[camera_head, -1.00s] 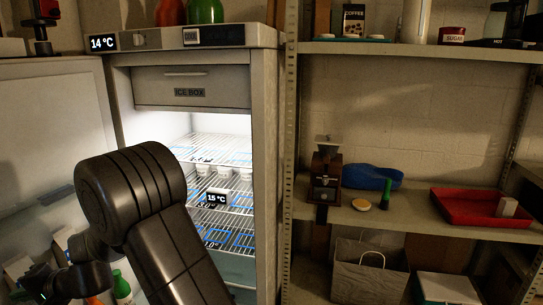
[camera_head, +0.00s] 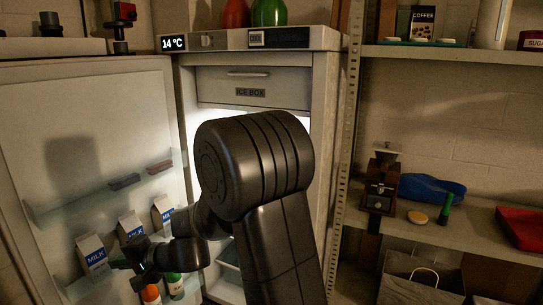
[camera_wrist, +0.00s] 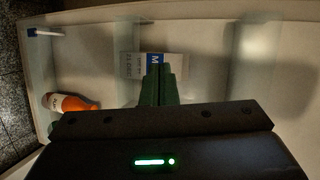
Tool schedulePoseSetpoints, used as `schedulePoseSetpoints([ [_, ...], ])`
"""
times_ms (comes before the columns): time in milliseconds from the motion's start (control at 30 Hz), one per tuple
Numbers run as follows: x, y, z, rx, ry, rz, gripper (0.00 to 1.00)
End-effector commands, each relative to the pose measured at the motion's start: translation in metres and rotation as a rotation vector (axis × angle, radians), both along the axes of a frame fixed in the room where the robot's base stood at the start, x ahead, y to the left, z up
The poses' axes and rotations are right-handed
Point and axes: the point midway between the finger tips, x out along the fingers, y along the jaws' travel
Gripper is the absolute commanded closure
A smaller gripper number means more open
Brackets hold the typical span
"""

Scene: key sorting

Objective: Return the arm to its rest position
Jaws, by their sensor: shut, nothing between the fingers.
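My arm reaches up in the middle of the head view and bends down to the left, in front of the open fridge (camera_head: 335,40). My gripper (camera_head: 122,264) is at the lower left, close to the milk cartons on the inside of the fridge door (camera_head: 100,110). In the wrist view the fingers of my gripper (camera_wrist: 160,82) are together and hold nothing. A milk carton (camera_wrist: 172,66) shows just beyond the fingertips; I cannot tell whether they touch it. My arm hides most of the fridge's inner shelves.
Several milk cartons (camera_head: 92,254) stand on the door shelf. An orange bottle (camera_head: 151,294) and a green bottle (camera_head: 174,285) stand low by the door; the orange bottle also shows in the wrist view (camera_wrist: 68,102). A shelf unit (camera_head: 350,120) stands right of the fridge.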

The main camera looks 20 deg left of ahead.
Motion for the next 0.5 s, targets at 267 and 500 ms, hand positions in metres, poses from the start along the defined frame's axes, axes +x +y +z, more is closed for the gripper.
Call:
schedulePoseSetpoints([
  [267,-0.012,0.051,-0.018,0.0,0.001,0.003,1.0],
  [500,-0.022,0.096,-0.032,0.0,0.0,0.003,1.0],
])
